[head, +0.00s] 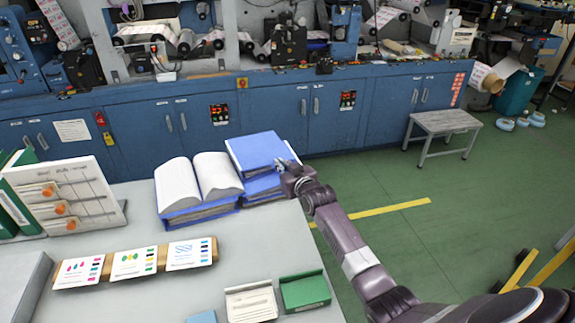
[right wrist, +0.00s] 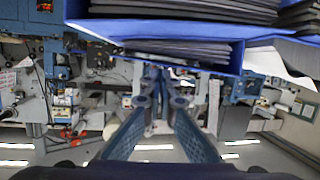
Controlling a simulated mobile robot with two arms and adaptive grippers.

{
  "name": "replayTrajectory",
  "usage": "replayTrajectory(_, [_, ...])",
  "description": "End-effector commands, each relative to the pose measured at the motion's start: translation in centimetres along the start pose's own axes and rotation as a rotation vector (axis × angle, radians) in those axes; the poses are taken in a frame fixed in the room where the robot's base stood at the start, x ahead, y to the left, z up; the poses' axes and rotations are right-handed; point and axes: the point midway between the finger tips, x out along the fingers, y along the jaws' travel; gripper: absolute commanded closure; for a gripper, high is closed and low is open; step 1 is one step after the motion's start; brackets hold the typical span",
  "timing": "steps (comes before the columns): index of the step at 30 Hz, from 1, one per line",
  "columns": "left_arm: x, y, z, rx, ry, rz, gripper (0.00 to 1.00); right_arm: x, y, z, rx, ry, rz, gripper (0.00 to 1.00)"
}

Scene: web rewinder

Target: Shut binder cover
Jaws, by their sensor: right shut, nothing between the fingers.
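A binder with a blue cover (head: 258,150) lies at the back right corner of the grey table, on or over another blue binder (head: 262,186). Its top cover looks flat or slightly tilted; I cannot tell whether it is fully down. My right gripper (head: 284,165) is shut and empty at the right edge of the blue binders. In the right wrist view, the gripper's fingers (right wrist: 163,78) point toward a blue binder edge (right wrist: 130,36) with dark page stacks inside. I cannot tell whether they touch it. My left gripper is not in view.
An open binder with white pages (head: 198,180) lies just left. Colour cards on a wooden strip (head: 135,265), a white sample board (head: 72,196) and a green box (head: 304,291) are on the table (head: 190,289). Blue machine cabinets (head: 270,115) stand behind. Green floor lies right.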

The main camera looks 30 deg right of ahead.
Motion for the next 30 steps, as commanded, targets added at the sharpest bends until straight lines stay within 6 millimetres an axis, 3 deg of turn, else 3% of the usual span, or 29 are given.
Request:
replayTrajectory(1, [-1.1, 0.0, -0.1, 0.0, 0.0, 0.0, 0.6, -0.2, 0.1, -1.4, -0.001, 0.004, 0.001, 1.0])
replayTrajectory(6, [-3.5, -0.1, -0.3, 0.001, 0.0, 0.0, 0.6, -0.4, 0.4, -4.7, -0.001, 0.006, 0.001, 1.0])
replayTrajectory(8, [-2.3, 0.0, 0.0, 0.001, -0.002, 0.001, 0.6, -1.2, 0.3, -3.3, -0.002, 0.005, 0.0, 1.0])
replayTrajectory(21, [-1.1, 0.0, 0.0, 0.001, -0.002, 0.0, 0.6, -7.6, 0.4, -3.3, -0.002, 0.007, 0.0, 1.0])
replayTrajectory(30, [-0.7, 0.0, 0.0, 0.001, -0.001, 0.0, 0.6, -10.0, 0.5, -3.4, 0.0, 0.006, 0.001, 1.0])
